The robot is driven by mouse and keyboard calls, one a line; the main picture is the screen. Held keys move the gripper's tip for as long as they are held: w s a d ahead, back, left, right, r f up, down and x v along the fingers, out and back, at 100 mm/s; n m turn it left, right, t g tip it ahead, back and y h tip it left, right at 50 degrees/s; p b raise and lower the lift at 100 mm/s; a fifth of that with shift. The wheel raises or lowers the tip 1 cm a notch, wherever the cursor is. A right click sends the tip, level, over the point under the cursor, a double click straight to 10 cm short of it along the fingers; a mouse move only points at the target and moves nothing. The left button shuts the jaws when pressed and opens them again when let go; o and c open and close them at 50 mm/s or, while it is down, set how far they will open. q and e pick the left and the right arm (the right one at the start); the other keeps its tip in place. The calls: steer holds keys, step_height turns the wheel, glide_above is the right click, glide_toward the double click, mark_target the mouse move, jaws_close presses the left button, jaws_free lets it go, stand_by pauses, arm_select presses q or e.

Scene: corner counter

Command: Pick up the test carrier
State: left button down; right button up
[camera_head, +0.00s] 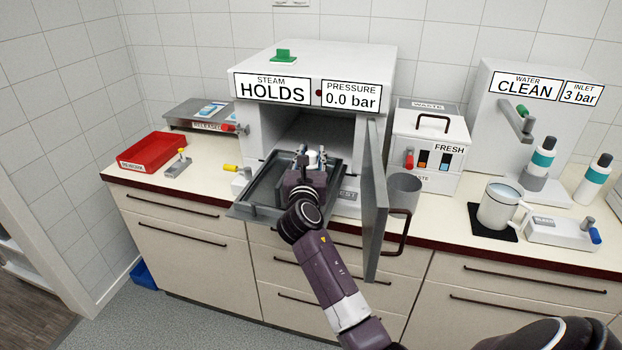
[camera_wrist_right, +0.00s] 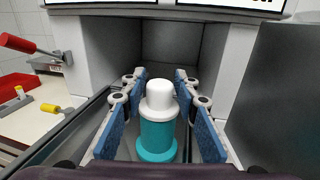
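What I take for the test carrier, an upright teal cylinder with a white cap, stands between the fingers of my right gripper in the right wrist view (camera_wrist_right: 157,140). In the head view only a little of its white top (camera_head: 313,156) shows among the fingers. My right gripper (camera_head: 311,157) is over the grey pulled-out tray (camera_head: 262,190) in front of the steam chamber. Its blue-padded fingers (camera_wrist_right: 160,82) are open, one on each side of the carrier, with gaps visible on both sides. My left gripper is not in view.
The chamber (camera_head: 317,130) is open and its door (camera_head: 374,205) swings out just right of my right arm. A grey cup (camera_head: 404,190) stands beyond the door. A red tray (camera_head: 152,151) and a small yellow-knobbed lever (camera_head: 180,163) are at left.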

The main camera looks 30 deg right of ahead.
jaws_close()
steer(key=shift+r, duration=0.15)
